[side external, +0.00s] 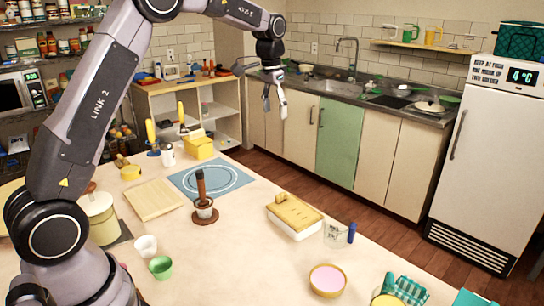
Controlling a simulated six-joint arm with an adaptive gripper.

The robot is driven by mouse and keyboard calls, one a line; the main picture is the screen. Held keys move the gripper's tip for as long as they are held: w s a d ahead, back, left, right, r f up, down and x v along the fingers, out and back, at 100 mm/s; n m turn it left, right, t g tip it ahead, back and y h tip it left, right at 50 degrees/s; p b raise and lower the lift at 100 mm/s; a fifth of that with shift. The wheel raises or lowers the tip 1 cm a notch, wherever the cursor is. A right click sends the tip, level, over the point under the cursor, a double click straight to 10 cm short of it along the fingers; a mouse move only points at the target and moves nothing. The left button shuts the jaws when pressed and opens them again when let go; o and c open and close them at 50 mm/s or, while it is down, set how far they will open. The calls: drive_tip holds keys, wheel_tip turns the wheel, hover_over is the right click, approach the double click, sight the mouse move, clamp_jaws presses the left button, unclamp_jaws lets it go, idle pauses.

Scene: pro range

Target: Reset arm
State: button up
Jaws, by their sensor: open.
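My gripper (274,102) is open and empty. It hangs in the air in the upper middle of the view, at the end of my raised arm, with its fingers pointing down. It shows in front of the kitchen counter and cabinets, clear of the objects on the near table. Nothing is between its fingers.
The near table (262,265) bears a wooden board (154,200), a blue mat (210,178), a brown-handled tool (204,195) upright on a round base, a yellow-lidded dish (295,214), a pink-topped bowl (327,280), and small white (146,245) and green cups (161,267). A fridge (490,150) stands right.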

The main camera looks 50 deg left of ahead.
drive_tip(key=s+d+r+t, duration=0.1)
drive_tip(key=s+d+r, duration=0.1)
drive_tip(key=s+r, duration=0.45)
drive_tip(key=s+d+r+t, duration=0.1)
drive_tip(key=s+d+r, duration=0.25)
drive_tip(key=s, duration=0.65)
drive_tip(key=s+d+f+t, duration=0.1)
drive_tip(key=s+f, duration=0.1)
drive_tip(key=s, duration=0.7)
drive_tip(key=s+d+f+t, duration=0.1)
drive_tip(key=s+f, duration=0.1)
drive_tip(key=s, duration=0.8)
drive_tip(key=shift+s+n, duration=0.25)
drive_tip(key=shift+n, duration=0.15)
